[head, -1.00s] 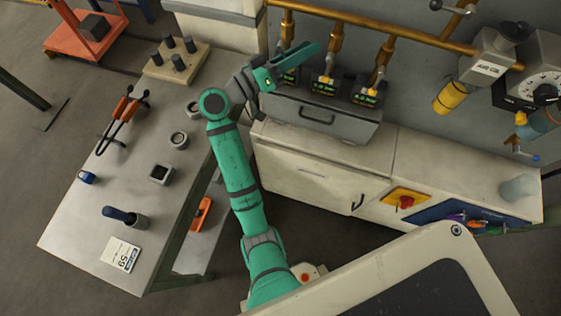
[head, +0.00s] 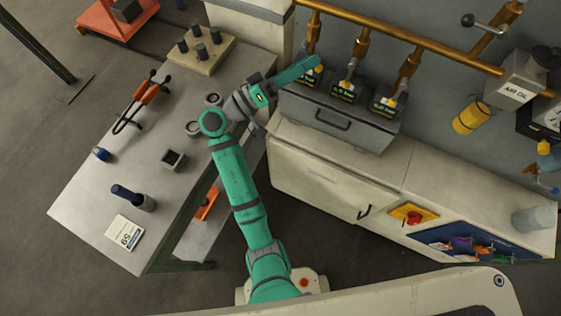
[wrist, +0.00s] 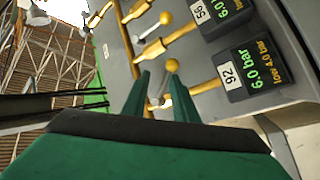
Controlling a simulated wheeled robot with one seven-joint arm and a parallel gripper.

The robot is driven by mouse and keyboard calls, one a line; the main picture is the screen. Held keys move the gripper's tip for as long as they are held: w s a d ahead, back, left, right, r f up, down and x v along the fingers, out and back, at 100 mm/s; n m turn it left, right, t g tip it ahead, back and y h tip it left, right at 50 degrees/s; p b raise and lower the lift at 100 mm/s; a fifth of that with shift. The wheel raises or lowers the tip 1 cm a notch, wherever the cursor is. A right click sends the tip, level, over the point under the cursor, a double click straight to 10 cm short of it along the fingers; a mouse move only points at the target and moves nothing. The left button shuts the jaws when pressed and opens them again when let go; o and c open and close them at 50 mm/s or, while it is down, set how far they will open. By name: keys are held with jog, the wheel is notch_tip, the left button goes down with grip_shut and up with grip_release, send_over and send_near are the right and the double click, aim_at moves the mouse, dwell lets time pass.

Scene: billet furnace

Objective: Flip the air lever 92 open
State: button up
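Air lever 92 shows in the wrist view as a short grey stick with a yellow ball (wrist: 172,66), set across a brass pipe. Beside it is a dark gauge block (wrist: 231,76) with a white 92 tag and a green 6.0 bar display. My gripper (wrist: 162,82) has its two green fingers apart, with the lever seen between and just beyond their tips. I cannot tell whether they touch it. In the head view my gripper (head: 318,62) reaches the leftmost gauge (head: 308,78) and partly covers it.
A second lever with a yellow ball (wrist: 166,18) and gauge 56 (wrist: 218,14) are close by. A brass manifold pipe (head: 420,45) runs along the wall above a grey box with a handle (head: 335,120). A workbench (head: 90,200) with tools stands left.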

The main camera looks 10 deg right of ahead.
jog(key=s+a+f+n+t+y, duration=0.2)
jog(key=f+n+t+y, duration=0.15)
jog(key=f, duration=0.65)
jog(key=s+a+f+n+t+y, duration=0.25)
jog(key=f+n+y, duration=0.25)
jog(key=f, duration=0.5)
jog(key=s+a+f+n+y, duration=0.1)
jog(key=s+a+f+y, duration=0.2)
jog(key=s+f+y, duration=0.3)
notch_tip(320, 180, down, 3)
jog(key=shift+s+a+r, duration=0.2)
jog(key=shift+s+a, duration=0.05)
jog(key=shift+s, duration=0.75)
